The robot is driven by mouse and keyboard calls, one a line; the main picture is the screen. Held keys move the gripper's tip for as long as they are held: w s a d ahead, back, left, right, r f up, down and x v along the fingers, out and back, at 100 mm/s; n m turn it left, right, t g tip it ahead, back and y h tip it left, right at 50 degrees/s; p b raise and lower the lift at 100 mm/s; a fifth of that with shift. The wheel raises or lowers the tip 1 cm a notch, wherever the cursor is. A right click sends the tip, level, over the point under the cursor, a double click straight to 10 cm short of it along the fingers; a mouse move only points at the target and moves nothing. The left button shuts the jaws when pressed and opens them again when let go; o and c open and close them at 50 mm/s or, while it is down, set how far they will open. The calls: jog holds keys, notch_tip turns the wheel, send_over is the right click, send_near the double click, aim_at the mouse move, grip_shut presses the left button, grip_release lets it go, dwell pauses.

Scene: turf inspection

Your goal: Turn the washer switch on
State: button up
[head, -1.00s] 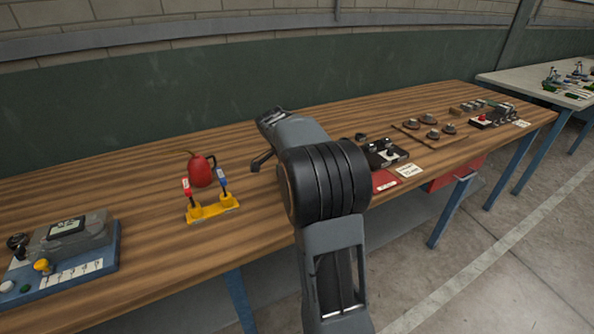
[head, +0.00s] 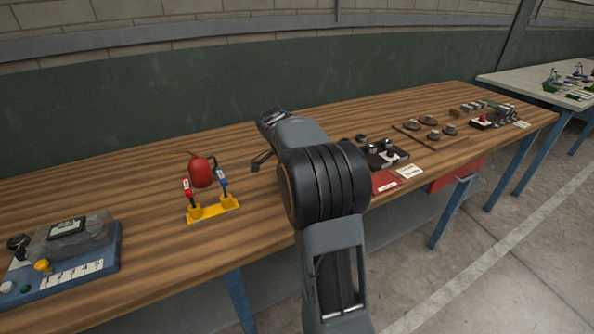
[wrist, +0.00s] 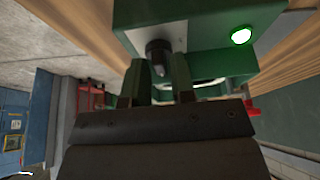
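In the wrist view a green box (wrist: 205,50) fills the upper middle. A pale plate on its face carries a dark knob (wrist: 158,52), which looks like the washer switch. A round lamp (wrist: 241,36) on the box glows whitish green. My gripper (wrist: 158,72) points at the knob with its two green fingers apart, one to each side. The knob shows between the fingertips, and I cannot tell whether either finger touches it. In the head view my arm hides the box and the gripper.
In the head view a wooden bench (head: 130,185) carries a red rounded object (head: 200,171), a yellow holder (head: 213,209) and a blue-based device (head: 75,270) at left. Black-knobbed parts (head: 383,152) lie right of my arm. Bare wood lies between the device and the holder.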

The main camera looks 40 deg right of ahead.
jog(key=p+v, duration=0.1)
jog(key=v, duration=1.2)
jog(key=shift+a+r+p, duration=0.15)
jog(key=shift+r+p, duration=0.1)
jog(key=shift+p, duration=0.15)
jog(key=a+f+n+t+y, duration=0.1)
jog(key=a+f+n, duration=0.2)
jog(key=f+n, duration=0.45)
jog(key=s+a+r+n+t+y+p, duration=0.1)
jog(key=s+a+n+p, duration=0.3)
jog(key=s, duration=0.5)
jog(key=s+a+r+n+t+y+p, duration=0.2)
jog(key=s+a+n+p, duration=0.2)
jog(key=s+a+n, duration=0.4)
jog(key=shift+s+a, duration=0.9)
jog(key=shift+a, duration=0.4)
